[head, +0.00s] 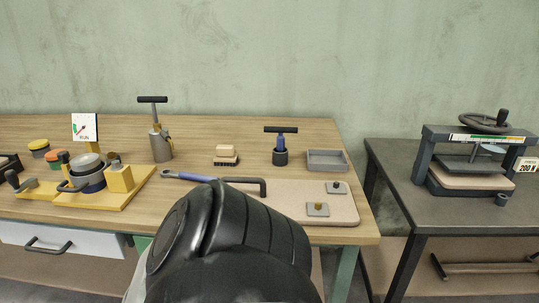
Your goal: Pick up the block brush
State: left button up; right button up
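The block brush (227,152) sits upright on the wooden workbench, near the middle of its back half. It has a light tan block on top and a dark bristle part underneath. Nothing touches it. A large black link of one of my arms fills the lower middle of the view, in front of the bench. Neither of my grippers shows in this view.
A grey hand pump (160,140) stands left of the brush; a blue T-handled tool (280,150) and grey tray (328,160) stand right. A blue-handled tool (190,177) and pinkish board (290,208) lie in front. A press (470,170) occupies the right table.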

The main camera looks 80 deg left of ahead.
aim_at(226, 156)
jog(key=u, duration=2.55)
